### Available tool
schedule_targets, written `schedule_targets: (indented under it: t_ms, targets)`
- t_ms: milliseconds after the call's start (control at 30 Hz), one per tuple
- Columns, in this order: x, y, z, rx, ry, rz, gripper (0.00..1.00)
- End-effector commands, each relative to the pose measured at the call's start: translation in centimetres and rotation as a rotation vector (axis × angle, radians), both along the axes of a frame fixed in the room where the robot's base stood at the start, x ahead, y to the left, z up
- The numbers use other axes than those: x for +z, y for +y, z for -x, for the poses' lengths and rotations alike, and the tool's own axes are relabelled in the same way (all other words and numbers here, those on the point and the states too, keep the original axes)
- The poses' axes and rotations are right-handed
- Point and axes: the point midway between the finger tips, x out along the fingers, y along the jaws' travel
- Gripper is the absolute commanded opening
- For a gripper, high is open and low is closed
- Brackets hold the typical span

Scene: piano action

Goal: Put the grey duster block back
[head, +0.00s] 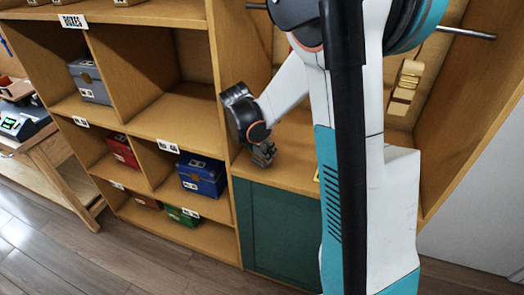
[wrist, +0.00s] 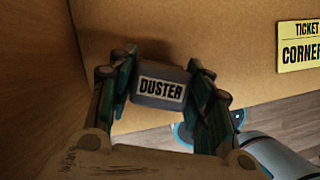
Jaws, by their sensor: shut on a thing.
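The grey duster block (wrist: 160,82), with a white label reading DUSTER, is between the fingers of my gripper (wrist: 163,92) in the wrist view. Both fingers press on its sides, so my gripper is shut on it. In the head view my gripper (head: 263,154) points down over the wooden shelf top (head: 293,150) above the green cabinet door. The block is too small and dark there to make out clearly. I cannot tell whether it touches the shelf or hangs just above it.
A wooden side wall (wrist: 30,60) stands close on the left in the wrist view. A yellow TICKET CORNER plate (wrist: 299,45) lies at the right on the shelf. Cubbies to the left hold a blue box (head: 202,175), a red box (head: 123,151) and a grey box (head: 90,82).

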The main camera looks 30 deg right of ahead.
Motion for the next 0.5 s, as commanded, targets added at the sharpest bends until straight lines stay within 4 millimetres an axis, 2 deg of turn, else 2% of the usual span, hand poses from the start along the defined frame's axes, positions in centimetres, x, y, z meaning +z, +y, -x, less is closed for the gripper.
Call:
schedule_targets:
  t_ms: [233, 267, 333, 500]
  targets:
    - [-0.22, -0.01, 0.01, 0.0, 0.0, 0.0, 0.2]
    - [-0.18, 0.0, 0.01, 0.0, 0.0, 0.0, 0.51]
    - [-0.13, 0.0, 0.01, 0.0, 0.0, 0.0, 0.66]
    - [-0.11, 0.01, 0.01, 0.0, 0.0, 0.0, 0.66]
